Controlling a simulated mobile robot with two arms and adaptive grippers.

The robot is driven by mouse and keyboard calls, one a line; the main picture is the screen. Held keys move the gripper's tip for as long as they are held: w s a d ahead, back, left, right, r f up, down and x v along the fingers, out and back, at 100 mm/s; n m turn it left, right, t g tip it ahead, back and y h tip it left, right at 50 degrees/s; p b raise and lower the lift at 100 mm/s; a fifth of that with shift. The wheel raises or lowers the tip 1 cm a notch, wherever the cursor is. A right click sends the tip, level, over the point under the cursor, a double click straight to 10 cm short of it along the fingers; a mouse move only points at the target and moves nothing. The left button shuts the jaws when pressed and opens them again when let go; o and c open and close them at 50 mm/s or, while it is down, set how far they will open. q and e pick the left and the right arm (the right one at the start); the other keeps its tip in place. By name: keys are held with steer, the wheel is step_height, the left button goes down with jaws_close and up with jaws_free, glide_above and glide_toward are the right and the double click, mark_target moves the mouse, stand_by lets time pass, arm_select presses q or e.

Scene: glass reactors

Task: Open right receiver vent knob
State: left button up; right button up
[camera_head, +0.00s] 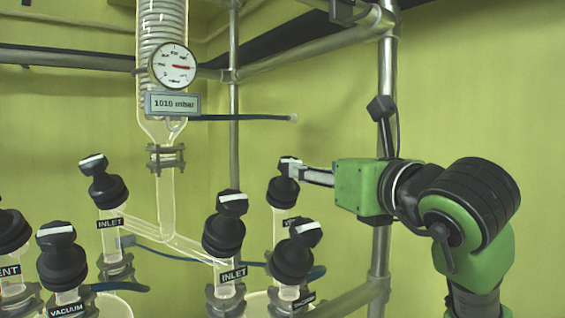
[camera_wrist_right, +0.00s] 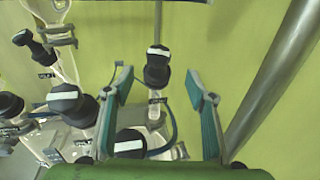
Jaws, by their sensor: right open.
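The right receiver's vent knob (camera_head: 283,187) is black with a white stripe on its handle. It tops a glass neck at the back right, above a partly hidden label. My right gripper (camera_head: 297,170) comes in from the right, its fingertips at the knob's handle. In the right wrist view, the same knob (camera_wrist_right: 157,68) shows in the gap between the two spread fingers of my right gripper (camera_wrist_right: 158,76). The fingers are open; I cannot tell whether either touches the handle. The stripe runs across the picture in the wrist view. My left gripper is not in view.
Another black knob (camera_head: 294,252) stands just in front of the vent knob, and an INLET knob (camera_head: 225,225) stands to its left. A metal post (camera_head: 388,110) rises behind my right arm. A pressure gauge (camera_head: 174,65) and display (camera_head: 172,103) hang on the glass column.

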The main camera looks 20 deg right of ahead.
mark_target(291, 160)
steer(key=w+p, duration=0.1)
steer(key=w, duration=0.2)
steer(key=w+a+p, duration=0.1)
steer(key=w, duration=0.2)
steer(key=w+p, duration=0.2)
steer(key=w, duration=0.1)
steer(key=shift+a+r, duration=0.2)
steer(key=shift+w+p, duration=0.45)
steer(key=shift+w, duration=0.45)
steer(key=shift+w+a, duration=0.1)
steer(key=shift+w, duration=0.15)
steer(key=shift+w+f, duration=0.1)
steer(key=shift+w, duration=0.15)
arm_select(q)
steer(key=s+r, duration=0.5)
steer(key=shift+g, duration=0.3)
arm_select(e)
steer(key=c, duration=1.1)
